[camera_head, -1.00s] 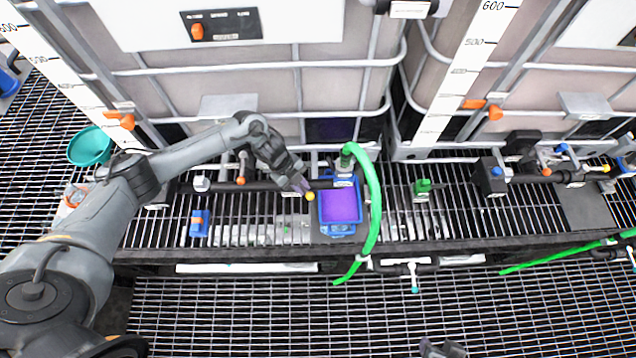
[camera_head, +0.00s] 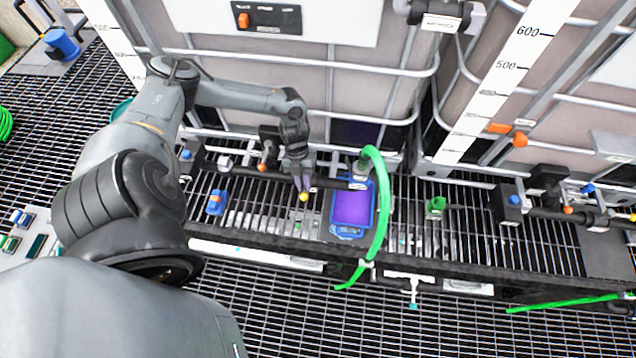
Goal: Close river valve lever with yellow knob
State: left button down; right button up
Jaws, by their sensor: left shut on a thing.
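The yellow knob (camera_head: 304,197) of the valve lever shows at the middle of the head view, in front of the dark manifold pipe. My left gripper (camera_head: 302,186) comes down from above and is shut on the lever at the yellow knob. The fingers hide most of the lever, so its exact angle cannot be told. My right gripper is not in view.
A blue tray (camera_head: 335,231) with purple liquid and a green hose (camera_head: 383,210) stand just right of the knob. A blue clip-like object (camera_head: 215,202) lies on the grating to the left. Large caged totes (camera_head: 290,85) rise behind the pipe.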

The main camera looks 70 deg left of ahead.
pick_arm(q)
jog(key=shift+s+d+f, duration=0.15)
jog(key=shift+s, duration=0.1)
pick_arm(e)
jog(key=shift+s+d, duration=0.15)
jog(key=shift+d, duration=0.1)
pick_arm(q)
jog(key=c, duration=1.2)
grip_release()
jog(key=shift+c, duration=0.2)
jog(key=shift+o, duration=0.7)
jog(key=shift+d, duration=0.15)
jog(key=shift+a+r, duration=0.2)
jog(key=shift+a, duration=0.05)
jog(key=b+v, duration=0.1)
jog(key=v, duration=0.9)
jog(key=shift+r+b, duration=0.2)
jog(key=shift+b, duration=0.2)
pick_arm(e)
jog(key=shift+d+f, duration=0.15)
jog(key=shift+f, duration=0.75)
pick_arm(q)
jog(key=shift+w+d+f, duration=0.1)
jog(key=shift+w+d, duration=0.05)
